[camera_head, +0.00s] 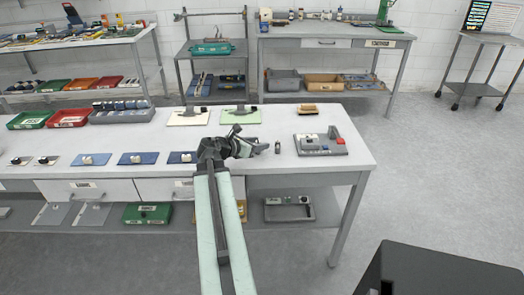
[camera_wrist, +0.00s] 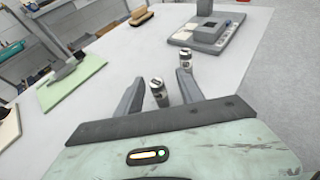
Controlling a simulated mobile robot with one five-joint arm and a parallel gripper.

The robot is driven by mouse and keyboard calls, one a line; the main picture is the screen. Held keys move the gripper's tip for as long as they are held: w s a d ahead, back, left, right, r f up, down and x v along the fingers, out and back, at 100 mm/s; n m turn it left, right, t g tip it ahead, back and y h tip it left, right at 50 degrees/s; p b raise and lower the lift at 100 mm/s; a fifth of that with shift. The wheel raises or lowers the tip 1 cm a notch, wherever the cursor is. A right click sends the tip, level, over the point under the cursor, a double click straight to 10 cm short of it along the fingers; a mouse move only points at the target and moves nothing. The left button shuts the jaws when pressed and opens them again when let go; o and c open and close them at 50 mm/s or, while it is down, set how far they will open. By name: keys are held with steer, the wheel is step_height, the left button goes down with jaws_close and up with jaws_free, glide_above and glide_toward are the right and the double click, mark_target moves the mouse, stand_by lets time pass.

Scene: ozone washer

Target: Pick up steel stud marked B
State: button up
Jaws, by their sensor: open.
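Two small steel studs show in the wrist view. The nearer stud (camera_wrist: 158,91) stands between the fingers of my gripper (camera_wrist: 160,79), closer to the left finger. I cannot read a letter on either, so I cannot tell which is B. My gripper is open and low over the white bench. In the head view my gripper (camera_head: 256,142) is near the front right of the bench, and one stud (camera_head: 277,147) shows just right of it. The other is hidden there by the gripper.
A grey fixture (camera_head: 320,145) with a red part stands on the bench to the right. A green board (camera_head: 240,115) and a brown-topped brush-like block (camera_head: 307,109) lie behind. Blue plates (camera_head: 137,159) are at the left.

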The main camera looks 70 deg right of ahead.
mark_target(258, 141)
steer(key=shift+s+d+f, duration=0.1)
steer(key=shift+d+f, duration=0.2)
steer(key=shift+d, duration=0.2)
steer(key=shift+w+a+r, duration=0.1)
steer(key=shift+w, duration=0.2)
jaws_close()
step_height(258, 141, up, 10)
steer(key=p, duration=1)
steer(key=shift+r, duration=0.15)
